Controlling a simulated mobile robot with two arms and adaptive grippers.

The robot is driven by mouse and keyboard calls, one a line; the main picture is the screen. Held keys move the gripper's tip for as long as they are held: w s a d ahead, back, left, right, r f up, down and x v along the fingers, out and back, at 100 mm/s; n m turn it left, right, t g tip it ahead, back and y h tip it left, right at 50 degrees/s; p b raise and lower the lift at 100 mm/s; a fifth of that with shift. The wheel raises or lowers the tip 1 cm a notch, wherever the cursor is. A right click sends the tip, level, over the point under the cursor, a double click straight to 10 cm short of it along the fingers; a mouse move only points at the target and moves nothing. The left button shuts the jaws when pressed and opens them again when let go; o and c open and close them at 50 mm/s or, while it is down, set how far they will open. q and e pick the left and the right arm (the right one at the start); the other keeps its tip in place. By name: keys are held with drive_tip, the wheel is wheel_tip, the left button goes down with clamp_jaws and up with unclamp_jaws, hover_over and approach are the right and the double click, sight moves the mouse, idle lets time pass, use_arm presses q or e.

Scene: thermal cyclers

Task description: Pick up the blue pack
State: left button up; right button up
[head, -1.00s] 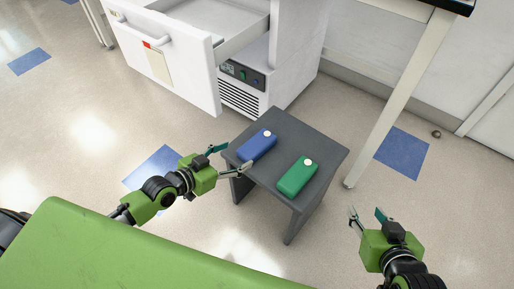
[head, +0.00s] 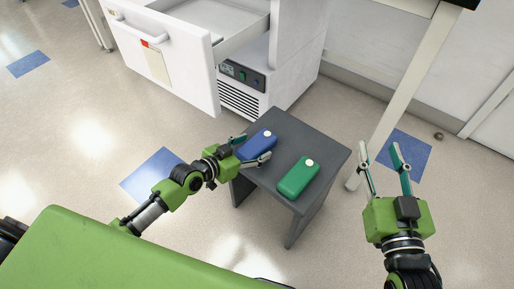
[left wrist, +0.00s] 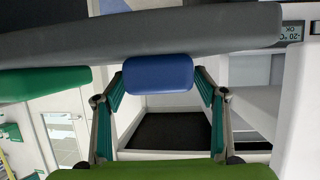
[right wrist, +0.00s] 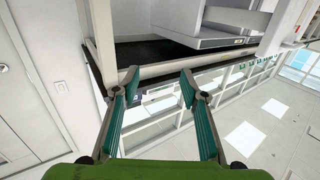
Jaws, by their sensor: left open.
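The blue pack (head: 257,144) lies on the small dark grey table (head: 315,146), left of a green pack (head: 298,177). My left gripper (head: 254,150) is open, with its fingers on either side of the blue pack's near end. In the left wrist view the end of the blue pack (left wrist: 158,75) sits between the open fingertips (left wrist: 158,85); I cannot tell whether they touch it. My right gripper (head: 382,150) is open and empty, right of the table. Its spread fingers (right wrist: 159,82) also show in the right wrist view with nothing between them.
The green pack stands close to the right of the blue one. A white freezer cabinet (head: 240,98) with an open drawer (head: 220,20) is behind the table. A pale bench leg (head: 405,90) rises at the right. The floor in front is clear.

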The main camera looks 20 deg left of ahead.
use_arm(q)
drive_tip(key=shift+x, duration=1)
drive_tip(key=c, duration=1.5)
use_arm(e)
drive_tip(key=r, duration=0.1)
drive_tip(key=r+t, duration=0.1)
drive_tip(key=r, duration=0.1)
drive_tip(key=shift+s+a+r+t+y, duration=0.1)
drive_tip(key=shift+a+r+t+y, duration=0.15)
drive_tip(key=shift+r+t+y, duration=0.15)
use_arm(q)
drive_tip(key=shift+r, duration=0.15)
use_arm(e)
drive_tip(key=shift+f, duration=0.1)
